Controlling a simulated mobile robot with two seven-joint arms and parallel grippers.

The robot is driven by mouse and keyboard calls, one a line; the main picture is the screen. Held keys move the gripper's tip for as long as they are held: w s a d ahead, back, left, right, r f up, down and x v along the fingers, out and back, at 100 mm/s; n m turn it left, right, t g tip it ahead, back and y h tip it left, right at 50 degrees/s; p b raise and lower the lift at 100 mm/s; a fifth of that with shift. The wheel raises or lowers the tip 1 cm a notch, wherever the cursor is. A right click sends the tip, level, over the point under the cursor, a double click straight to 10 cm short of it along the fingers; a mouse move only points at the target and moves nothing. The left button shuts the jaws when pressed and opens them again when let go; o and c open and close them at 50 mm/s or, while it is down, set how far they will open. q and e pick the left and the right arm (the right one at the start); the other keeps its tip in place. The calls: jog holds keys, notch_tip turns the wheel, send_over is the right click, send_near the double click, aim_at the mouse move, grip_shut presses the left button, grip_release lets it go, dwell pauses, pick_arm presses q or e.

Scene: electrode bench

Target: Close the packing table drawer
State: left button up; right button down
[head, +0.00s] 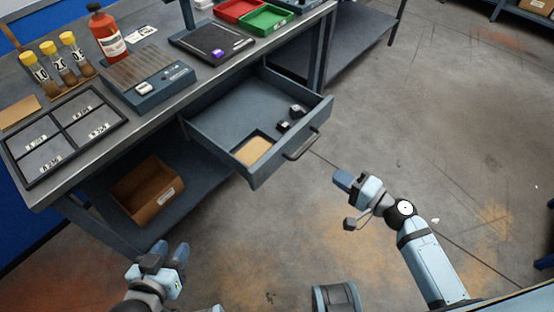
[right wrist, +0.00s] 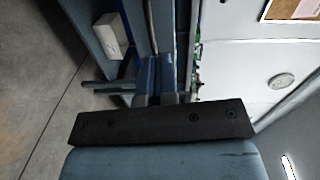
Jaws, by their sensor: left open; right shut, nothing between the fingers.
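The packing table drawer (head: 268,170) stands pulled out from the grey table, with its inside in view. Its bar handle (head: 301,146) is on the front panel, facing the lower right. My right gripper (head: 343,180) is shut and empty, in front of the drawer and a little to the right of the handle, apart from it in the head view. Its closed fingers also show in the right wrist view (right wrist: 155,78). My left gripper (head: 172,251) is open and empty at the lower left, below the drawer and near the lower shelf.
The drawer holds a tan piece (head: 253,150) and small dark items (head: 290,117). The tabletop carries a black-framed tray (head: 66,133), a red bottle (head: 107,36), yellow-capped vials (head: 58,62) and red and green bins. A brown box (head: 147,192) is on the lower shelf. The floor before the drawer is clear.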

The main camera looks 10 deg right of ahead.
jog(key=w, duration=0.1)
send_near(290, 142)
jog(key=shift+m+t, duration=0.3)
jog(key=shift+m, duration=0.1)
jog(key=x, duration=0.7)
jog(key=shift+a+f, duration=0.2)
pick_arm(q)
jog(key=shift+a+f, duration=0.25)
jog(key=shift+f, duration=0.05)
pick_arm(e)
jog(key=shift+w, duration=0.15)
